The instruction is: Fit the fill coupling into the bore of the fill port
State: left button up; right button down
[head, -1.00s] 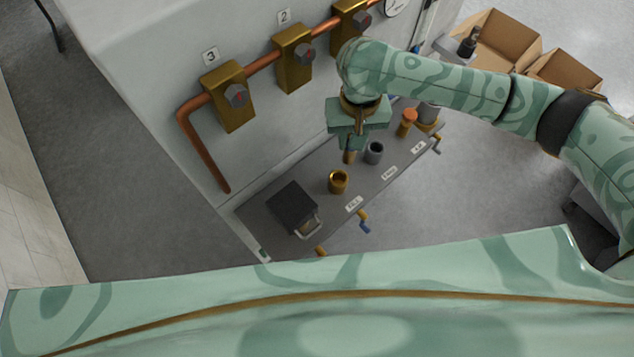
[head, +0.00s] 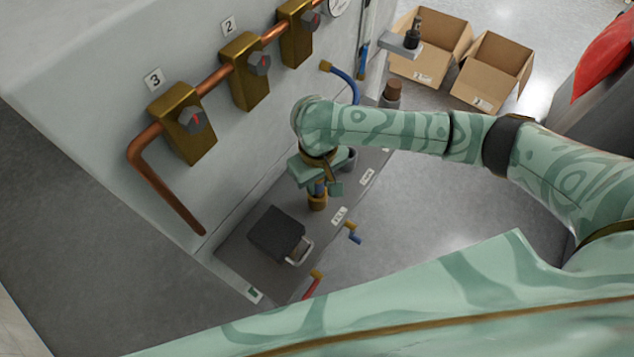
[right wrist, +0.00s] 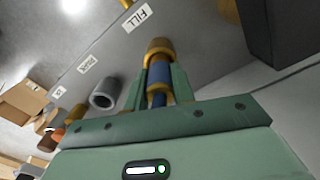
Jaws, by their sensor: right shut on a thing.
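The brass fill port (head: 317,204) stands on the grey shelf beside the FILL label. It also shows in the right wrist view (right wrist: 158,47), just beyond the fingertips. My right gripper (head: 320,186) is directly above the port. It is shut on the fill coupling (right wrist: 158,70), a blue and brass piece held between the two green fingers. The coupling's lower end meets the port's mouth and looks roughly in line with it. How far it sits in the bore is hidden. My left gripper is not in view.
A grey port (right wrist: 104,94) stands beside the fill port. A black box (head: 277,232) with a metal handle is on the shelf's near end. Copper pipe with brass valve blocks (head: 184,125) runs along the wall. Open cardboard boxes (head: 494,70) stand on the floor behind.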

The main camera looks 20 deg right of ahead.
jog(key=shift+w, duration=0.1)
jog(key=c, duration=1.2)
grip_release()
jog(key=shift+f, duration=0.1)
jog(key=shift+o, duration=0.2)
notch_tip(320, 180, up, 12)
jog(key=p, duration=0.6)
jog(key=shift+p, duration=0.35)
